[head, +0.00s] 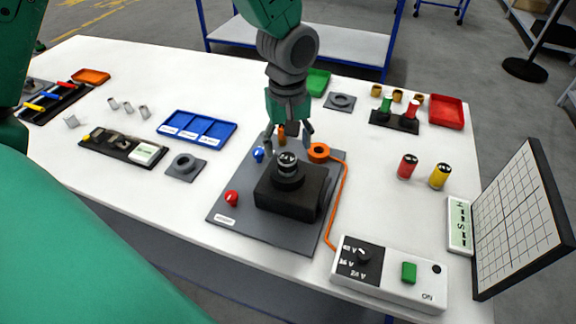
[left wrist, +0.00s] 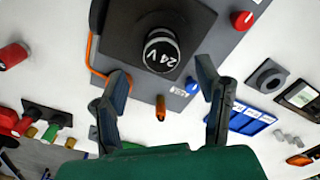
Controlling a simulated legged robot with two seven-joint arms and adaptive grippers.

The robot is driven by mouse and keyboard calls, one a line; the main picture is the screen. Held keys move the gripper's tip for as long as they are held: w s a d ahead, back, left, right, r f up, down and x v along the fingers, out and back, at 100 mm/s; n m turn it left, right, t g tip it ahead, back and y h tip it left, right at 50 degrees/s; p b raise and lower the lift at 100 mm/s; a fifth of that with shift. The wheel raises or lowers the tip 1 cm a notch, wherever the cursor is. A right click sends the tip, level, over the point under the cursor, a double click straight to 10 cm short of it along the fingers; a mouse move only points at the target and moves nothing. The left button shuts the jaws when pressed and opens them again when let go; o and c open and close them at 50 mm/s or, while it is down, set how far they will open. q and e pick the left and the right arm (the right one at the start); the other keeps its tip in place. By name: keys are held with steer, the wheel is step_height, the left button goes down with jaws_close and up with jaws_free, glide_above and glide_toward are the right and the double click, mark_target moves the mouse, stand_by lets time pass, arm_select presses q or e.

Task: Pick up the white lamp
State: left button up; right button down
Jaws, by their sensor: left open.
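A short round lamp (head: 287,160) with a pale top and a dark band marked 24 V stands upright in a black block (head: 290,205) on a grey plate; no other lamp-like piece in white shows clearly. It also shows in the left wrist view (left wrist: 160,52). My left gripper (head: 288,138) hangs just above and behind the lamp, fingers spread and empty. In the left wrist view the open fingers (left wrist: 162,88) point toward the lamp, with it beyond and between their tips, apparently untouched. My right gripper is not in view.
Red (head: 231,198) and blue (head: 258,155) knobs and an orange ring (head: 318,152) with a cable stand around the block. A white control box (head: 390,275) is at front right. Red (head: 407,166) and yellow (head: 439,176) cylinders stand right. A blue tray (head: 197,129) lies left.

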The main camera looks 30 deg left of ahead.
mark_target(287, 157)
arm_select(q)
steer(key=f, duration=0.3)
steer(key=shift+s+d+f, duration=0.2)
steer(key=shift+s+f, duration=0.1)
steer(key=shift+s, duration=0.05)
steer(key=shift+w+f, duration=0.15)
steer(key=shift+f, duration=0.35)
steer(key=shift+a, duration=0.1)
steer(key=c, duration=1.3)
steer(key=shift+r, duration=0.1)
